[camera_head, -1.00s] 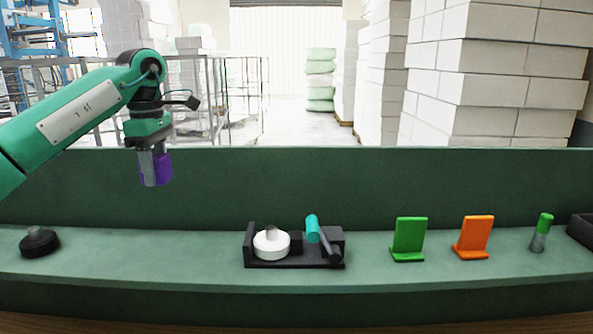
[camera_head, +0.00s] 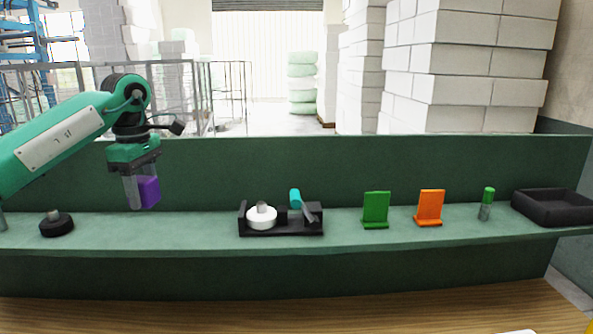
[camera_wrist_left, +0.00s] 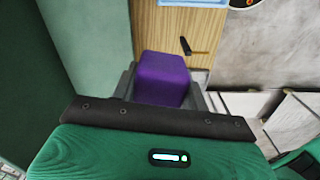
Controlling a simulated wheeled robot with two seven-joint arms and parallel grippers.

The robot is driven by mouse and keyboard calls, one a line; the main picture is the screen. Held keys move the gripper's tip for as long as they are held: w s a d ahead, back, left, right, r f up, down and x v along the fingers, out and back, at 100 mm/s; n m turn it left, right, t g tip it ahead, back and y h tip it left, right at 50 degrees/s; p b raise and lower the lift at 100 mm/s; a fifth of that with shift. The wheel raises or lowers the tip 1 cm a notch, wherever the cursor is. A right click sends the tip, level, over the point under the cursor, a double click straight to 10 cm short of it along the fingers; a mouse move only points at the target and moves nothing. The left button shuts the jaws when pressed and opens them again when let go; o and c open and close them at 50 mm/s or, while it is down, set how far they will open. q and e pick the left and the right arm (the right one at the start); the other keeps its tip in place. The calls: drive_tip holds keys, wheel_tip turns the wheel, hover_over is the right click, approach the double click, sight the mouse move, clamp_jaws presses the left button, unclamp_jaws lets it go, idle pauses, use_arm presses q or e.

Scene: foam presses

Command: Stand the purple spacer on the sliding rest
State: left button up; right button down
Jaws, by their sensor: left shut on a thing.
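The purple spacer (camera_head: 149,191) is a block held between the fingers of my left gripper (camera_head: 141,192), in the air at the left, in front of the green back panel. In the left wrist view the purple spacer (camera_wrist_left: 163,78) sits between the two grey fingers. A black holder (camera_head: 282,229) stands on the shelf, with a white round piece (camera_head: 262,221) and a teal-headed tool (camera_head: 296,199) in it. Green (camera_head: 376,207) and orange (camera_head: 429,205) upright plates stand right of it. I cannot tell which thing is the sliding rest. My right gripper is out of view.
A black round knobbed piece (camera_head: 56,225) sits on the green shelf (camera_head: 185,230) at the left. A green-topped cylinder (camera_head: 487,205) and a black tray (camera_head: 562,222) stand at the right. The shelf is bare between the round piece and the black holder.

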use_arm(q)
drive_tip(key=s+d+f+m, duration=0.3)
drive_tip(key=s+f+m, duration=0.2)
drive_tip(key=f, duration=0.4)
drive_tip(key=s+d+f+m, duration=0.3)
drive_tip(key=s+f+m, duration=0.2)
drive_tip(key=f, duration=0.4)
drive_tip(key=s+d+f+m, duration=0.3)
drive_tip(key=s+f+m, duration=0.2)
drive_tip(key=f, duration=0.5)
drive_tip(key=shift+s+d+m, duration=0.25)
drive_tip(key=shift+d+m, duration=0.15)
drive_tip(key=shift+m, duration=0.5)
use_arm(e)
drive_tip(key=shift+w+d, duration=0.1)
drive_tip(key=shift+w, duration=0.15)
use_arm(q)
drive_tip(key=shift+r, duration=0.1)
drive_tip(key=shift+a, duration=0.1)
